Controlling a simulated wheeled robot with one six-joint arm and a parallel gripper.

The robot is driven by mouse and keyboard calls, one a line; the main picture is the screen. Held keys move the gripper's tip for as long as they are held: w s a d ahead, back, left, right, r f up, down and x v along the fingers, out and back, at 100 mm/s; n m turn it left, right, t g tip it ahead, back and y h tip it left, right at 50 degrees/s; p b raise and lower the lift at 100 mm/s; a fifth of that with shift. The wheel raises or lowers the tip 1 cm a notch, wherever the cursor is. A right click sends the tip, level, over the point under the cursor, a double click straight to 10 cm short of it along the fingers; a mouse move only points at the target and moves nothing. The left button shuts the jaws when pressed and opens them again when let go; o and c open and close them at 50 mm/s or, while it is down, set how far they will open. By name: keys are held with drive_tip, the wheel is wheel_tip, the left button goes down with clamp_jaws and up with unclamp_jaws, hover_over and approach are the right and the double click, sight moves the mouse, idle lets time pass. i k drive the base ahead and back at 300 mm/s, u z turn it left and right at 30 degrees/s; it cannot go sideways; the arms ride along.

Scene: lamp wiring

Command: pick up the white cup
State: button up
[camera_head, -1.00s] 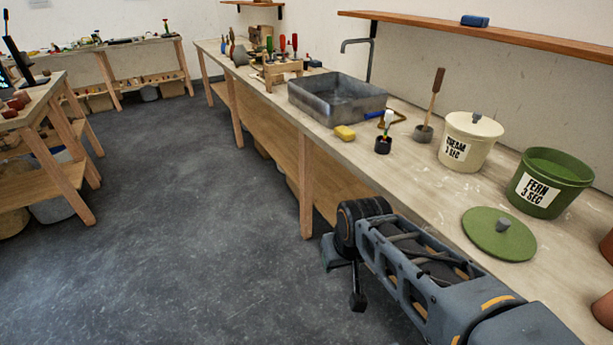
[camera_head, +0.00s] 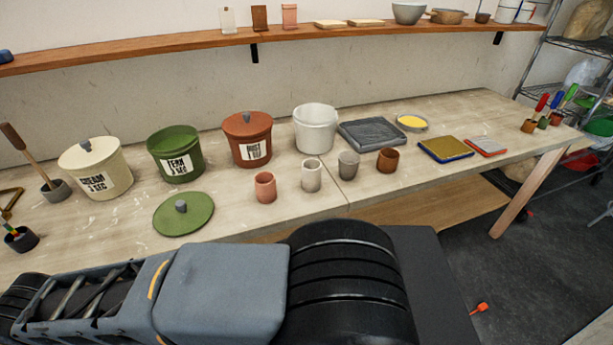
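The white cup (camera_head: 311,177) stands upright on the workbench, near its front edge. It is off-white with a slightly brownish, mottled surface. A pink terracotta cup (camera_head: 265,188) stands to its left, and a grey cup (camera_head: 348,166) and a brown cup (camera_head: 387,161) stand to its right, all apart from it. My arm lies across the lower left of the view, in front of the bench. My gripper is outside the picture.
Behind the cups stand a cream bucket (camera_head: 97,170), a green bucket (camera_head: 176,154), a rust-coloured bucket (camera_head: 248,140) and a white bucket (camera_head: 316,128). A green lid (camera_head: 184,216) lies left of the cups. A grey tray (camera_head: 372,133) lies behind right. A shelf (camera_head: 190,40) runs above.

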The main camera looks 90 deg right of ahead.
sight(312, 167)
drive_tip(key=z, duration=4.55)
